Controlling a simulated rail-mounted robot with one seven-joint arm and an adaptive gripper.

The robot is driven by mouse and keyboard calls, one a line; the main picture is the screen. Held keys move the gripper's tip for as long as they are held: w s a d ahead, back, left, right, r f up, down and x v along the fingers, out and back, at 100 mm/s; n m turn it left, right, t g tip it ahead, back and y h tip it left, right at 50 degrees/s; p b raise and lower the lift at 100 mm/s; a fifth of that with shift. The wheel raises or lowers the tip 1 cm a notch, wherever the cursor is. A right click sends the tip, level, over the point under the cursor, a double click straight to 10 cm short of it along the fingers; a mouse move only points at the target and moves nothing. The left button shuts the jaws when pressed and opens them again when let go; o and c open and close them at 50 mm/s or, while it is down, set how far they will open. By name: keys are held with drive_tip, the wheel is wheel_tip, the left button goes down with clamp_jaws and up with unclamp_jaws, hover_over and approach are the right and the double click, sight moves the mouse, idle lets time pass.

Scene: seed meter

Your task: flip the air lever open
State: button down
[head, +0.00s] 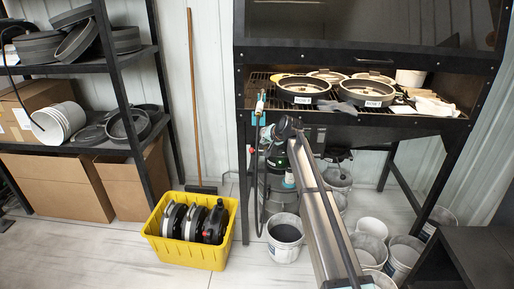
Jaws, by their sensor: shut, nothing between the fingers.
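A small pale and blue valve-like fitting (260,102) stands at the left front corner of the dark workbench, near the shelf edge. It looks like the air lever's fitting, but it is too small to tell the lever's position. My arm reaches up from the lower right, and my gripper (268,134) is at its far end, just below and slightly right of the fitting. The gripper is shut and empty. I cannot tell whether it touches anything. A dark hose hangs down by the bench leg below the fitting, with a small red part (252,151) beside it.
The bench shelf (262,90) holds round sieve pans (303,88) and gloves. White buckets (285,232) stand on the floor below, around my arm. A yellow crate (191,257) with dark discs sits at left. A broom (194,90) leans on the wall by the storage rack.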

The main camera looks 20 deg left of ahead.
sight(259, 150)
drive_tip(key=shift+f, duration=0.1)
idle(0.3)
drive_tip(key=x, duration=1)
drive_tip(key=shift+p, duration=0.3)
drive_tip(key=shift+d, duration=0.2)
